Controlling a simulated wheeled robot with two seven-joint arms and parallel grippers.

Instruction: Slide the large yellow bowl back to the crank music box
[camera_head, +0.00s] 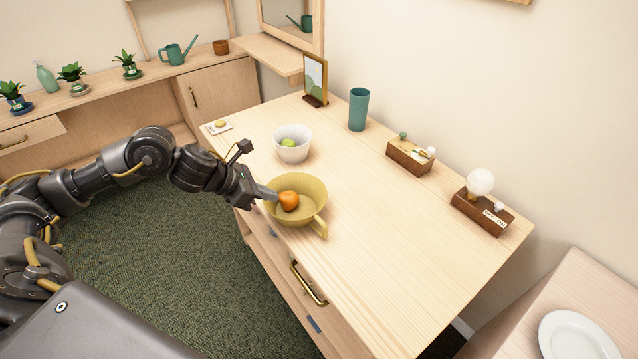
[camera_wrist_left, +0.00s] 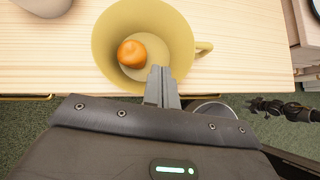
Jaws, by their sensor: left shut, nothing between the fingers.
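The large yellow bowl (camera_head: 314,189) stands upright near the front edge of the wooden table, its handle toward the front right. An orange fruit lies in it. The bowl also shows in the left wrist view (camera_wrist_left: 175,35). The crank music box (camera_head: 405,158), a brown wooden box with a small gold mechanism and knobs, stands at the table's back, toward the wall. My left gripper (camera_head: 272,194) is shut and empty at the bowl's near-left rim. Its fingertips (camera_wrist_left: 161,72) overlap the rim; I cannot tell whether they touch. A dark shape, probably my right gripper (camera_wrist_left: 262,104), is small in the wrist view.
A white bowl (camera_head: 293,151) with a green fruit stands left of the yellow bowl. A teal cup (camera_head: 358,109) and a picture frame (camera_head: 315,78) stand behind. A bulb on a wooden base (camera_head: 481,214) stands right of the music box. Bare tabletop (camera_head: 365,180) lies between bowl and box.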

